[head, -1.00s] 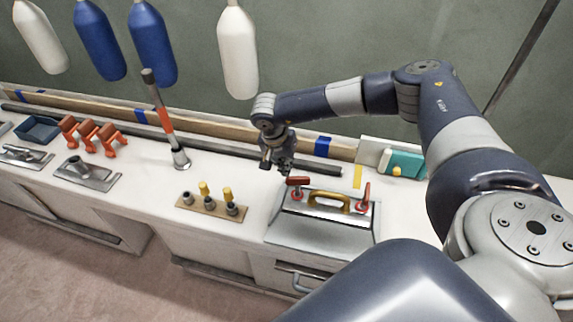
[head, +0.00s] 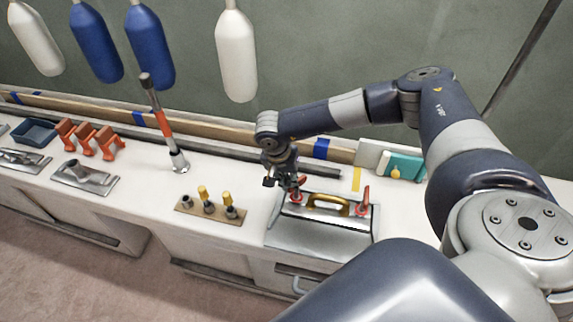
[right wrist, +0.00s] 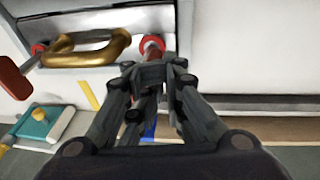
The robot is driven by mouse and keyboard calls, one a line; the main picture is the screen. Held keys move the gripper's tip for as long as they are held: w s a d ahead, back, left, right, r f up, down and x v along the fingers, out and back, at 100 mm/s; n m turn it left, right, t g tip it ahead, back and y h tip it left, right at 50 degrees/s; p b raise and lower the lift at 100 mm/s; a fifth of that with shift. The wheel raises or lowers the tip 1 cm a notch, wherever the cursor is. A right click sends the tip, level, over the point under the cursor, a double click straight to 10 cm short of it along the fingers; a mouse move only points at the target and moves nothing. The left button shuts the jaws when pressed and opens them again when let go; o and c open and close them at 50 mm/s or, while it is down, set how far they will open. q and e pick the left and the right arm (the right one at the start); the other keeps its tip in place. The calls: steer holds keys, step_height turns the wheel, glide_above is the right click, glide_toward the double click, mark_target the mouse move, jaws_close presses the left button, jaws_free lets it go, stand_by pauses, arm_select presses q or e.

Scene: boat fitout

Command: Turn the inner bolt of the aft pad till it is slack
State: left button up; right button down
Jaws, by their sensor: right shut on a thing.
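A grey metal box (head: 315,238) with a brass handle (head: 327,203) stands on the white bench. A red-handled fitting stands at each end of the handle. My right gripper (head: 292,186) is at the left red fitting (head: 297,198), shut on its red handle; the right wrist view shows the fingers around it beside a red ring (right wrist: 153,47). The other red handle (head: 364,199) stands free at the right. Flat metal plates with raised sockets, one of them a near plate (head: 88,176), lie at the left. I cannot tell which thing is the aft pad or its inner bolt. My left gripper is not in view.
A wooden board (head: 208,211) with grey and yellow pegs lies left of the box. An orange-and-black tool (head: 163,122) stands upright behind it. Orange clamps (head: 90,138), a blue tray (head: 33,131) and a teal case (head: 402,165) are on the bench. Fenders (head: 237,57) hang above.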

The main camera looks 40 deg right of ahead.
steer(key=shift+s+d+f, duration=0.15)
steer(key=shift+s+f, duration=0.15)
steer(key=shift+s, duration=0.5)
steer(key=shift+s+p, duration=0.2)
steer(key=shift+p, duration=0.15)
steer(key=shift+w+d+r+b, duration=0.1)
steer(key=shift+w+d+b, duration=0.1)
steer(key=shift+w+b, duration=0.2)
step_height(320, 180, up, 6)
steer(key=w+p, duration=0.1)
steer(key=p, duration=0.3)
steer(key=shift+w+a+r, duration=0.15)
steer(key=shift+w+a, duration=0.1)
steer(key=shift+a, duration=0.05)
stand_by(1.0)
steer(key=shift+a, duration=0.15)
